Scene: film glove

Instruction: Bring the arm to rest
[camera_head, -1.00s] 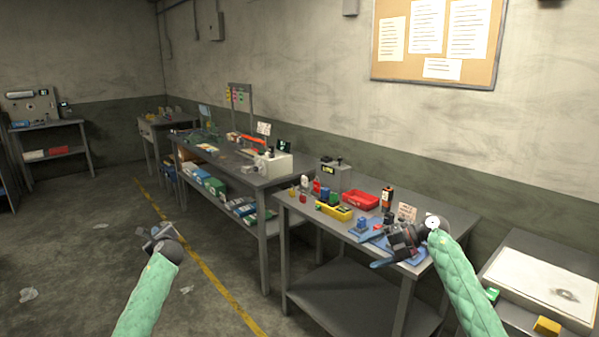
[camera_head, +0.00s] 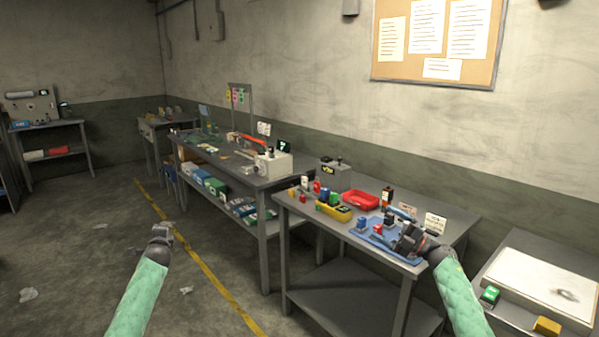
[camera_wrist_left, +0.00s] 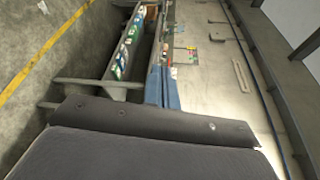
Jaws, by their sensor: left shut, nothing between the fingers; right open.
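My left gripper (camera_head: 161,232) is held over bare floor at the left of the head view, away from any table, and it is shut and empty. Its arm wears a green quilted sleeve. My right gripper (camera_head: 393,226) is open above the blue mat (camera_head: 405,258) on the near table, its two fingers apart. Small items stand close to it, among them a blue one (camera_head: 362,222) and a red one (camera_head: 377,229). I cannot tell whether the gripper touches any of them. In the left wrist view, my dark wrist housing fills the lower part.
The near table (camera_head: 458,222) also bears a red tray (camera_head: 360,199), a yellow bin (camera_head: 334,211) and a small sign (camera_head: 435,223). A longer bench (camera_head: 235,170) stands behind. A white board (camera_head: 545,282) lies at the right. The floor at the left is open.

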